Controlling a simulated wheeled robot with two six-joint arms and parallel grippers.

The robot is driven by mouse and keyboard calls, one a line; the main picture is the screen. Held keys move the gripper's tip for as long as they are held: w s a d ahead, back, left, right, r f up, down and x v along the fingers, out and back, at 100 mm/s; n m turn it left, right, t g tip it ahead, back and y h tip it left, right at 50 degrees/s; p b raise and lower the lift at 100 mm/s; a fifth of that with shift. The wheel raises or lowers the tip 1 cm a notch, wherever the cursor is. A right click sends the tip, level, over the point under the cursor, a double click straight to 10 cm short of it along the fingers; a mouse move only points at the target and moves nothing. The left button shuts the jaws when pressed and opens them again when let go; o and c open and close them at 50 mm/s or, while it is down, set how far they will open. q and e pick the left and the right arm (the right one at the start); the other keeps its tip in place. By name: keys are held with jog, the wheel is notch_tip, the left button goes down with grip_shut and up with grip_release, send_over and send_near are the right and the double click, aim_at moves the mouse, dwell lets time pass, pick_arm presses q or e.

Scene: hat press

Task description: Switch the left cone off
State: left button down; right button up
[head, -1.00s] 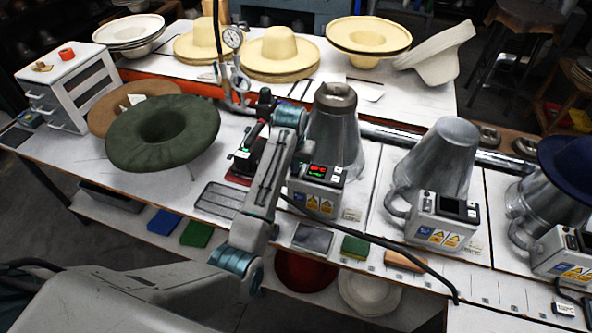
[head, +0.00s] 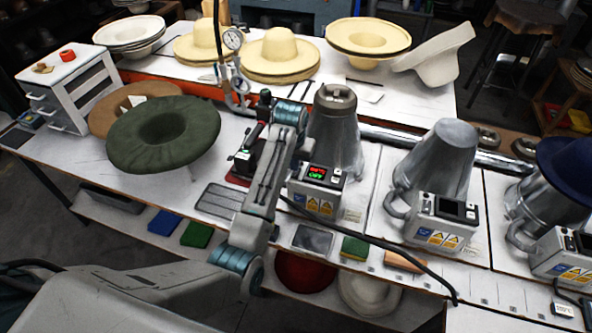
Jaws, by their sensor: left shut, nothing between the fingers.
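The left cone (head: 335,128) is a grey metal cone with a knobbed top, standing on the bench. Its control box (head: 317,193) sits in front of it, with a lit display (head: 316,173) of red and green digits. My left gripper (head: 298,166) is shut and empty, pointing down at the left end of the box's top. My wrist and fingers cover that part of the box, so I cannot tell whether the tips touch it or how a switch there is set. My right gripper is out of view.
A middle cone (head: 437,160) and a right cone under a navy hat (head: 572,165) stand to the right; the middle box's display (head: 458,208) is dark. A green hat (head: 163,134) is at the left. A black cable (head: 395,245) runs along the bench front.

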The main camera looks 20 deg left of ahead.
aim_at(294, 176)
pick_arm(q)
jog(key=shift+r, duration=2.35)
jog(key=shift+s+f, duration=0.1)
